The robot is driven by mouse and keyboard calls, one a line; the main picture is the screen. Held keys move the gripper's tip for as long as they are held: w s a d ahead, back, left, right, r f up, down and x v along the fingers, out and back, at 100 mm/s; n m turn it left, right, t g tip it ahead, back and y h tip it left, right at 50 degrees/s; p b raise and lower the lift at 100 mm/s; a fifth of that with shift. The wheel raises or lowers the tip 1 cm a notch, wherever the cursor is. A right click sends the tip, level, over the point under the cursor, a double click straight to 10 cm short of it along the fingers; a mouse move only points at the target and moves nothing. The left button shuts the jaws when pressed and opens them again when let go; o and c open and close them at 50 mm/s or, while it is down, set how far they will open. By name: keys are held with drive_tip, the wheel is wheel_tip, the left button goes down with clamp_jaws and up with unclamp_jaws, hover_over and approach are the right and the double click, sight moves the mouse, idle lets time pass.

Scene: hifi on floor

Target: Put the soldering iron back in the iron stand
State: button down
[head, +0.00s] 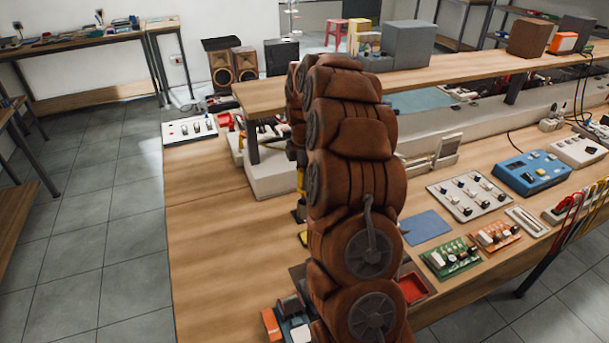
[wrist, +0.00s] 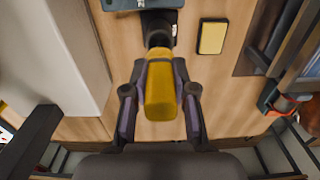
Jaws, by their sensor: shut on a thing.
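In the wrist view my gripper (wrist: 160,72) is shut on the yellow handle of the soldering iron (wrist: 160,95), with one finger on each side. The iron's dark front end (wrist: 158,32) points to the top of the picture. There it meets or overlaps a dark part beside a blue-grey piece (wrist: 130,4), cut off by the top edge; this may be the iron stand. I cannot tell whether the tip is inside anything. In the head view my brown arm hides most of the gripper, iron and stand.
A yellow pad in a dark frame (wrist: 212,38) lies on the wooden bench right of the iron. A pale block (wrist: 60,55) stands at left. In the head view, circuit boards (head: 450,257) and a blue instrument (head: 531,172) lie at right. The bench's left part (head: 210,240) is clear.

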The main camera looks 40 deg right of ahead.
drive_tip(key=shift+f+b, duration=0.75)
drive_tip(key=shift+f, duration=1.3)
drive_tip(key=c, duration=0.8)
unclamp_jaws()
drive_tip(key=shift+c, duration=0.2)
drive_tip(key=o, duration=0.6)
drive_tip(key=shift+c, duration=0.2)
drive_tip(key=shift+r, duration=0.1)
